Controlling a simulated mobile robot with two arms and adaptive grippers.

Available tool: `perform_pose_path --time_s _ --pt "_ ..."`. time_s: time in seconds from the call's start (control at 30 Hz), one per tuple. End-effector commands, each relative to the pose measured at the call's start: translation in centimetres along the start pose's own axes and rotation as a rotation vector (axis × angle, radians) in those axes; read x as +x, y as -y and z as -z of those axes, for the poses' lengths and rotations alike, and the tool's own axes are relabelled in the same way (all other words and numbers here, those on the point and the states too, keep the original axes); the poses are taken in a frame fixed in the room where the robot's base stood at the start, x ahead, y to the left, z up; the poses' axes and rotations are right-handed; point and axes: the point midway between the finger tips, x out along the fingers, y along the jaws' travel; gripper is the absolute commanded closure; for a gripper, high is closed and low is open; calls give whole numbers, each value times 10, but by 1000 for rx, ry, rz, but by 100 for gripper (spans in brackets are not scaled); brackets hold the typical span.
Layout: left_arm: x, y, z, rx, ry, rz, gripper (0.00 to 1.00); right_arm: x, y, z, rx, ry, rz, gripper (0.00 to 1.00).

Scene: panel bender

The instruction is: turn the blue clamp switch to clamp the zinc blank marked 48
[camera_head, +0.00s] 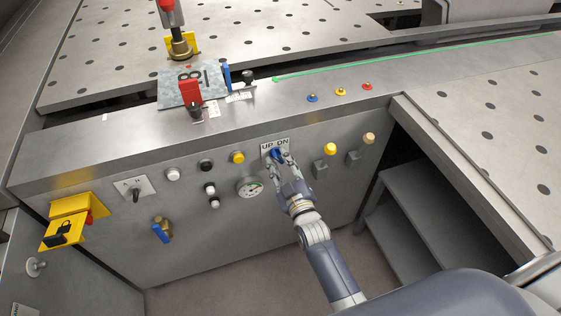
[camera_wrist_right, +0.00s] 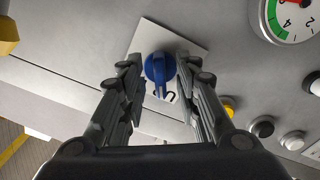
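The blue switch (camera_head: 277,154) sits on a white plate lettered UP DN on the grey front panel. It also shows in the right wrist view (camera_wrist_right: 159,68). My right gripper (camera_head: 282,163) is at it, with a finger on either side of the blue knob. In the right wrist view the fingers (camera_wrist_right: 160,70) stand apart, with narrow gaps to the knob. The grey mottled zinc blank (camera_head: 172,92) lies on the ledge below the red-topped clamp post (camera_head: 180,45); its mark is partly hidden behind a red block and I cannot read it fully. My left gripper is not in view.
A pressure gauge (camera_head: 250,187), a yellow button (camera_head: 237,157) and a two-position selector (camera_head: 135,195) are on the panel left of the switch. Another yellow button (camera_head: 330,148) is to the right. A yellow bracket with a padlock (camera_head: 65,230) juts out at far left.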

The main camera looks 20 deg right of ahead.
Motion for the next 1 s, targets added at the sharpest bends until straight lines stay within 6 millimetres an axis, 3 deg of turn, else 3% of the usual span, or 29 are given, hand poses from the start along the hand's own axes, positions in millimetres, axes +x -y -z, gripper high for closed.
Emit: perform_pose_path --time_s 0.3,0.43,1.0 --pt "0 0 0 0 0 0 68 3 0 0 0 0 0 70" --pt "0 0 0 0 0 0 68 2 0 0 0 0 0 99" --pt "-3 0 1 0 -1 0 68 2 0 0 88 1 1 100"
